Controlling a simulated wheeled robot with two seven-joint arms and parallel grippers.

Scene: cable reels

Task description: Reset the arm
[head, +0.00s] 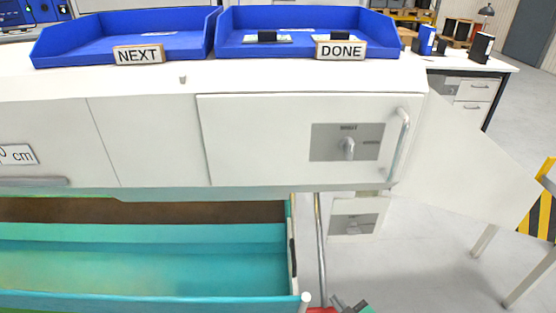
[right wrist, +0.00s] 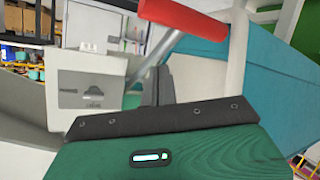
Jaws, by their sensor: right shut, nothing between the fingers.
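My right gripper (head: 347,304) shows only in part at the bottom edge of the head view, right of the open teal drawer. In the right wrist view its dark fingers (right wrist: 158,82) are shut and empty, beyond the green gripper body. A red grip (right wrist: 183,17) on a grey bar lies just past the fingers in that view; I cannot tell whether they touch. A bit of red (head: 321,310) also shows beside the gripper in the head view. My left gripper is in neither view.
The teal drawer (head: 150,232) stands open under the white bench (head: 60,88). Blue trays labelled NEXT (head: 100,50) and DONE (head: 275,49) sit on top; DONE holds two dark items. A white cabinet door (head: 260,140) has a bar handle. Floor at right is partly clear.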

